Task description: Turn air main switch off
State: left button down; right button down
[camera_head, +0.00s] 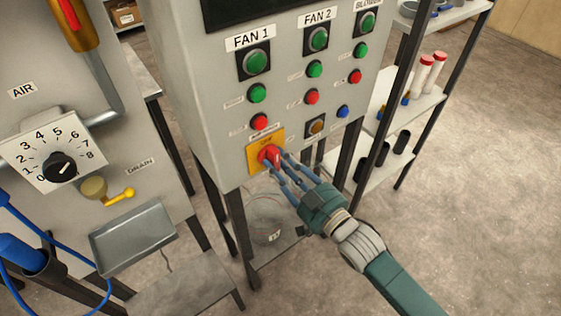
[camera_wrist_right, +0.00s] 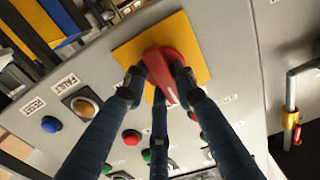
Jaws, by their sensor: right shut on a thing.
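The air main switch is a red rotary knob (camera_head: 268,155) on a yellow plate (camera_head: 254,160), low on the front of the grey control cabinet. My right gripper (camera_head: 276,161) reaches it from the lower right, and its fingers are shut on the knob. In the right wrist view the red knob (camera_wrist_right: 163,72) sits between the fingertips of my right gripper (camera_wrist_right: 158,85), in front of the yellow plate (camera_wrist_right: 196,40). The knob is partly hidden by the fingers. My left gripper is not in view.
Green and red buttons, such as a red one (camera_head: 259,122), sit above the switch. A brown switch (camera_head: 316,126) and a blue button (camera_head: 343,111) are to its right. A shelf rack (camera_head: 408,112) stands right. The air panel with a dial (camera_head: 52,150) stands left.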

dwell(0.4)
jog(key=c, duration=1.4)
grip_release()
jog(key=shift+s+d, duration=0.1)
jog(key=v, duration=1.1)
jog(key=shift+s+d, duration=0.2)
jog(key=shift+s, duration=0.1)
